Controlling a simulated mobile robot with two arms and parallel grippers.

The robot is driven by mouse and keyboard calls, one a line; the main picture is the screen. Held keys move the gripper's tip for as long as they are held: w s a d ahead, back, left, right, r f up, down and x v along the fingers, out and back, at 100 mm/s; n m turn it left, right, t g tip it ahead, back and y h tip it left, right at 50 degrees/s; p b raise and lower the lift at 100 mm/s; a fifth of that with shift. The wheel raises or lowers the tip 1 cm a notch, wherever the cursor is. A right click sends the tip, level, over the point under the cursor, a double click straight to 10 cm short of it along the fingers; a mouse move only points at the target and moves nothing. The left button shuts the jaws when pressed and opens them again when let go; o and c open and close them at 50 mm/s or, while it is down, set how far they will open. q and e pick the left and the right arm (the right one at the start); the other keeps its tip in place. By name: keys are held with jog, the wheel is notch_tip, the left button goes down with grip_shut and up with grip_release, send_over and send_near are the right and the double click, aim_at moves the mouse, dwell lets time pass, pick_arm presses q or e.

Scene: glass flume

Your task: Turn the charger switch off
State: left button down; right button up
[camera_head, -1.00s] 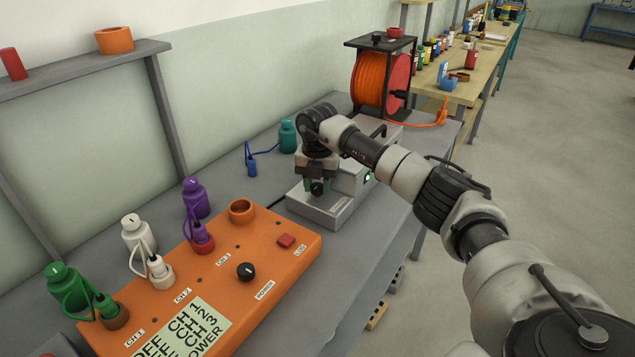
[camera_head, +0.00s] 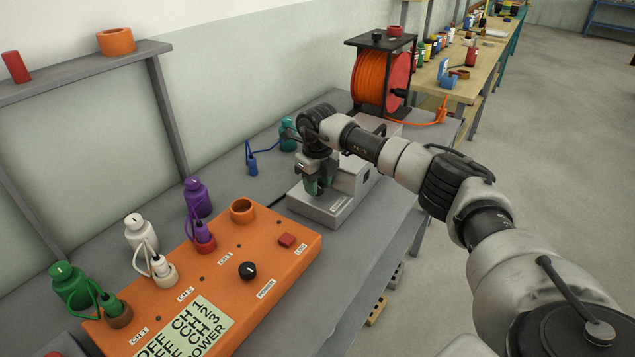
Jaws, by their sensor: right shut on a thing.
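The grey charger (camera_head: 330,209) stands on the workbench, right of the orange panel. Its raised box (camera_head: 352,180) has a small indicator (camera_head: 366,177) on its right side, which shows no green glow. My right gripper (camera_head: 313,190) points down over the lower front part of the charger. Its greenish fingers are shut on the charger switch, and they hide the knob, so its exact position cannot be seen. My left gripper is not in view.
The orange panel (camera_head: 215,275) with a black knob (camera_head: 247,271), red button (camera_head: 286,240) and corded plugs lies left of the charger. A teal bottle (camera_head: 288,137) and orange cable reel (camera_head: 372,78) stand behind. Bare bench (camera_head: 365,250) lies in front.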

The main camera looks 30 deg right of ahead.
jog(key=n, duration=0.5)
jog(key=shift+r+n, duration=0.1)
jog(key=shift+n, duration=0.3)
dwell(0.4)
jog(key=o, duration=0.9)
